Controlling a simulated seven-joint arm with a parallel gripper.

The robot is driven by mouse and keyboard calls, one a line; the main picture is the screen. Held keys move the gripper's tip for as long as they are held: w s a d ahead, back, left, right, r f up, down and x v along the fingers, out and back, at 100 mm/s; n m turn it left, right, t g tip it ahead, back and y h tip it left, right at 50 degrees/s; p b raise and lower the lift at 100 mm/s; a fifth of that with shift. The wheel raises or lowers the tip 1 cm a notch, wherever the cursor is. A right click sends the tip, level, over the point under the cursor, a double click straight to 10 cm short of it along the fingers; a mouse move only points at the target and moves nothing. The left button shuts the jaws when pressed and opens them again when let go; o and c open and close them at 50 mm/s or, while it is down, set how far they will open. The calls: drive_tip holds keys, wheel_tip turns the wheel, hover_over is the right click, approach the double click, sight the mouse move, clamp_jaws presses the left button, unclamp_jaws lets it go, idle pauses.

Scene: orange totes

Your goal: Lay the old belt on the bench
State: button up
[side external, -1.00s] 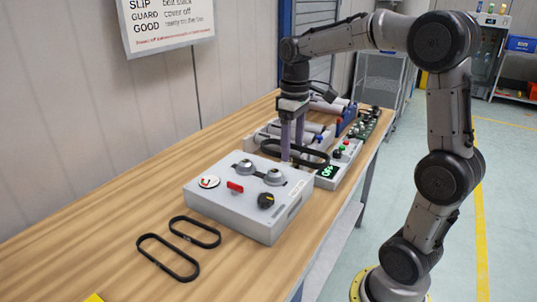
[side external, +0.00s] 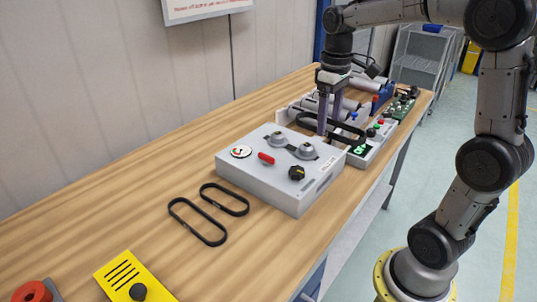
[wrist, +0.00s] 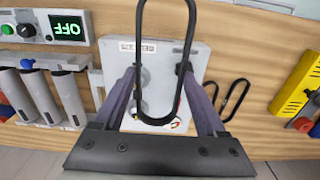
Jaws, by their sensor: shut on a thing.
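My gripper (side external: 322,132) is over the far edge of the grey box with two round pulleys (side external: 278,139). It is shut on a long black looped belt (wrist: 189,45), which is held above the surface. In the wrist view, the belt loop passes between the fingers of my gripper (wrist: 160,70) and runs out at the top of the picture. The wooden bench (side external: 130,195) runs under everything. Two more black belts lie flat on it: a longer one (side external: 176,204) and a shorter one (side external: 218,187), left of the box. The fingers partly hide the box in the wrist view.
A unit with grey rollers (wrist: 68,95) and a green OFF display (wrist: 67,27) stand beyond the box. A yellow slotted block (side external: 122,270) and a red round part (side external: 32,292) are at the near left.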

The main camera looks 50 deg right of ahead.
drive_tip(key=w+a+f+m, duration=0.2)
drive_tip(key=w+a+m, duration=0.2)
drive_tip(key=w+a, duration=1.1)
drive_tip(key=w+a+f+n, duration=0.1)
drive_tip(key=w+a+f, duration=0.1)
drive_tip(key=a, duration=0.4)
drive_tip(key=w+a+f, duration=0.3)
drive_tip(key=a, duration=0.2)
drive_tip(key=shift+s+a+f+n, duration=0.55)
drive_tip(key=shift+a+f, duration=1.15)
drive_tip(key=shift+a, duration=0.3)
drive_tip(key=shift+s+a+f+n, duration=0.45)
drive_tip(key=shift+s+a+f, duration=0.15)
drive_tip(key=shift+a+f, duration=1.25)
drive_tip(key=shift+s+a+f+n, duration=0.55)
drive_tip(key=shift+a+f, duration=1)
drive_tip(key=shift+a, duration=0.55)
drive_tip(key=shift+f, duration=0.7)
